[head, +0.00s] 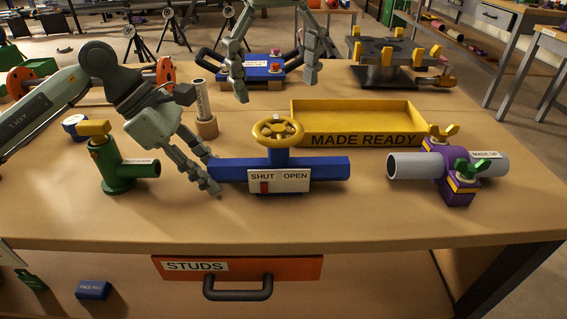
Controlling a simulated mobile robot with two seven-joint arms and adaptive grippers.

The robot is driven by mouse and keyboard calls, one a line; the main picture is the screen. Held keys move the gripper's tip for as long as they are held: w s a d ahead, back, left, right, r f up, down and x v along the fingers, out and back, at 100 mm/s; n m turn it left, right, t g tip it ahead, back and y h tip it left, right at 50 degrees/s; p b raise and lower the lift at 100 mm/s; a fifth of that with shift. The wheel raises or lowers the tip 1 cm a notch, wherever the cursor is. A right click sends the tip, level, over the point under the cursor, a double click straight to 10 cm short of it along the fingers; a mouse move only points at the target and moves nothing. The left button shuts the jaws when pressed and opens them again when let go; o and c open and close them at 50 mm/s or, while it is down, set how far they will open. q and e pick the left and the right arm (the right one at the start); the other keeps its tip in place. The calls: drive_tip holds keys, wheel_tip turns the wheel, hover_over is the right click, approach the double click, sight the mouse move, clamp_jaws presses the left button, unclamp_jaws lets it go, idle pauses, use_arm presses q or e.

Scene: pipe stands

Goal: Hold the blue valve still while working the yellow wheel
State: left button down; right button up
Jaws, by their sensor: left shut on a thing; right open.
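The blue valve (336,168) lies across the front middle of the table, with a yellow wheel (268,127) on top. Its white plate reads SHUT and OPEN, with a red marker (264,187) under SHUT. My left gripper (212,175) is shut on the left end of the blue pipe body, its fingers covering that end. My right gripper (276,88) is open and empty, pointing down above and behind the wheel, apart from it.
A yellow MADE READY tray (362,138) stands behind the valve. A green valve (117,172) is at left, a purple MADE UP pipe clamp (457,178) at right. A small cylinder (205,115) stands behind my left gripper. The front table strip is clear above the orange STUDS drawer (260,268).

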sight(278, 127)
drive_tip(key=shift+f, duration=3.2)
